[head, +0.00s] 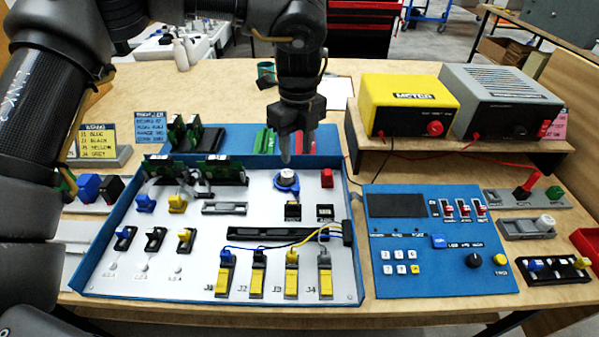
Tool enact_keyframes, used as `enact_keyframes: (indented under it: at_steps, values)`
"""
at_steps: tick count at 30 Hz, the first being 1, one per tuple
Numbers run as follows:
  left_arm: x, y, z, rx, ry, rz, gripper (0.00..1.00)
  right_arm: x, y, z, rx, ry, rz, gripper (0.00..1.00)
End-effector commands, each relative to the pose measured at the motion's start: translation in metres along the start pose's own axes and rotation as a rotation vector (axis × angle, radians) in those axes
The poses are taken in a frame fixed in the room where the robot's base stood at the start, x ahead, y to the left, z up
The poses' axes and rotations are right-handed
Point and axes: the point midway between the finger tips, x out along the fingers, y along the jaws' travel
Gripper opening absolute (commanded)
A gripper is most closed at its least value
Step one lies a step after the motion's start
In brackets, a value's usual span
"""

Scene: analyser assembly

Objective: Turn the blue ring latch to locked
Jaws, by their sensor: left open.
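The blue ring latch (286,181) sits on the white panel of the blue-edged tray (90,262), toward its back middle. It is a blue ring with a white centre and a dark pointed part below. My left gripper (298,155) points down just above and slightly right of the latch. Its fingers are apart, with nothing seen between them. I cannot tell whether a fingertip touches the ring. The right gripper is not in view.
Green circuit boards (222,170) stand left of the latch. Black sockets and yellow-tabbed connectors (291,280) fill the front. A blue control panel (430,283) and a yellow meter (405,100) stand to the right.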

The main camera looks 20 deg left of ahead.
Motion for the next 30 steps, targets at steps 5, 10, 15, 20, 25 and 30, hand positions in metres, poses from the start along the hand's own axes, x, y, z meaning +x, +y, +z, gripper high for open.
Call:
enact_keyframes:
  at_steps: [5,10,15,20,25,30]
  values:
    - [0.012,0.0,0.0,0.001,0.001,0.002,0.41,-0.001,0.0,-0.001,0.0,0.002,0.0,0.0]
    - [0.042,0.001,0.0,0.0,0.0,0.004,0.41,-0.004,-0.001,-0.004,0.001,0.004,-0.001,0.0]
    - [0.074,0.002,0.001,-0.002,0.0,0.004,0.41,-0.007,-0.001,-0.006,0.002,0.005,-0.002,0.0]
    - [0.096,0.002,0.001,-0.002,0.0,0.003,0.41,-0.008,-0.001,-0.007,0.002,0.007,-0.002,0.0]
    - [0.107,0.002,0.001,-0.003,0.001,0.001,0.41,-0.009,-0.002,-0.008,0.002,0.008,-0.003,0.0]
    - [0.109,0.002,0.001,-0.004,0.0,0.001,0.41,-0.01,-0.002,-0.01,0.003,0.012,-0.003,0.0]
